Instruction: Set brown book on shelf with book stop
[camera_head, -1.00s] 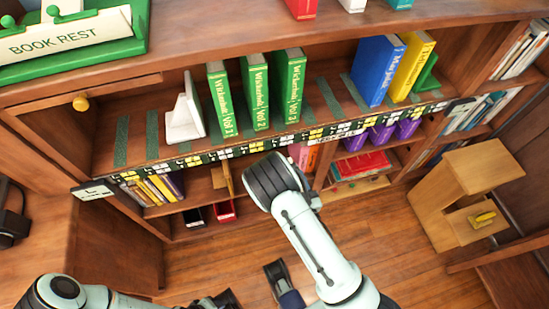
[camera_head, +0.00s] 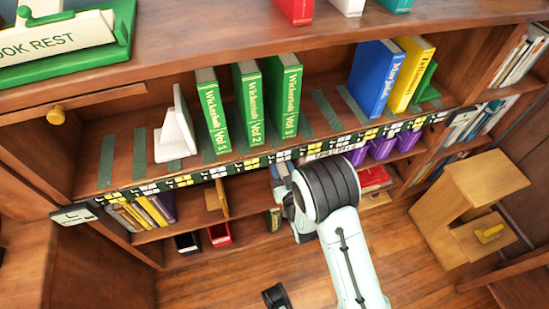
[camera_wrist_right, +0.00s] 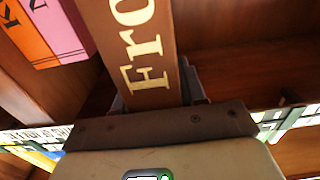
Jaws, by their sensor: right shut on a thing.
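My right gripper is shut on the brown book (camera_wrist_right: 140,50). The wrist view shows its cover or spine with large cream letters "Fro". In the head view my right arm hides the gripper and most of the book in front of the lower shelf. A white book stop (camera_head: 175,128) stands on the upper shelf, left of the green books (camera_head: 247,103). A green book stop (camera_head: 428,80) stands right of the yellow book (camera_head: 409,74). A wooden divider (camera_head: 214,196) stands on the lower shelf. My left gripper is not clearly seen.
Yellow and purple books (camera_head: 142,211) fill the lower left, above red (camera_head: 220,234) and black boxes. Orange (camera_wrist_right: 32,30) and pink books (camera_wrist_right: 62,32) are close to the held book in the wrist view. Free upper-shelf room lies between green and blue books (camera_head: 375,75).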

